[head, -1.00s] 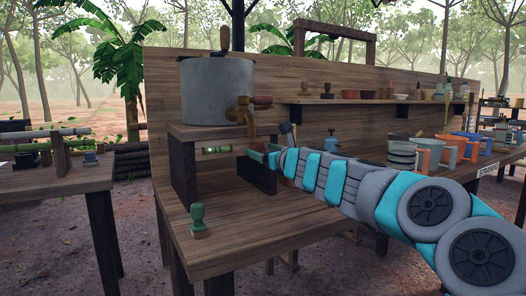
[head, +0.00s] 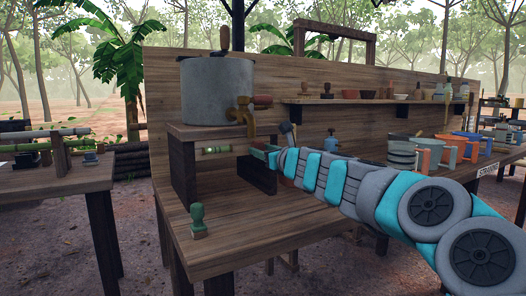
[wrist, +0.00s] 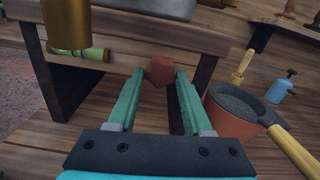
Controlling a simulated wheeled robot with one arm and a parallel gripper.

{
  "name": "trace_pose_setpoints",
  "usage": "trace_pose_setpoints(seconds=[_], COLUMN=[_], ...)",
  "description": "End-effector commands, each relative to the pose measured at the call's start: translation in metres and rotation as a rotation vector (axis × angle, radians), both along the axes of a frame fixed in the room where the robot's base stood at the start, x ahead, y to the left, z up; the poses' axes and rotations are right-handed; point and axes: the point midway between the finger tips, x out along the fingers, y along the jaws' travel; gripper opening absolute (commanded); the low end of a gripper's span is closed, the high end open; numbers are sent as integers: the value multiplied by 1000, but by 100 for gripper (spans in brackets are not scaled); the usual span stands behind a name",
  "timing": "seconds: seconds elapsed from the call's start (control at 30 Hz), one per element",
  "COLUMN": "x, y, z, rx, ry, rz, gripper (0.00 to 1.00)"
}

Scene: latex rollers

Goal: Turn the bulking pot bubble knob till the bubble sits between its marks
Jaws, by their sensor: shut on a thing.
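The bulking pot (head: 217,90) is a grey metal pot on a wooden stand. Below it, a green bubble vial (head: 217,149) lies level along the stand; it also shows in the wrist view (wrist: 84,50). I cannot make out where the bubble sits between the marks. The reddish-brown bubble knob (wrist: 159,71) is on the stand's front, right of the vial. My gripper (wrist: 160,84) has its teal fingers on either side of the knob and is shut on it. In the head view my gripper (head: 262,151) is partly hidden by my arm.
A brass tap (head: 243,113) hangs from the pot, just above the vial. A green stamp (head: 197,219) stands on the bench's front left. A brown pot with a strainer (wrist: 237,112) and a blue bottle (wrist: 281,88) stand right of my gripper. The bench front is mostly clear.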

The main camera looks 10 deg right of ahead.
Motion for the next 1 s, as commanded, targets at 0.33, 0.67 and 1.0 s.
trace_pose_setpoints(seconds=[0.33,0.67,1.0], x=[0,0,1], y=[1,0,-2], z=[-1,-2,-2], rx=[-105,-373,-682], ry=[-34,-121,-221], rz=[2,2,0], gripper=[0,0,0])
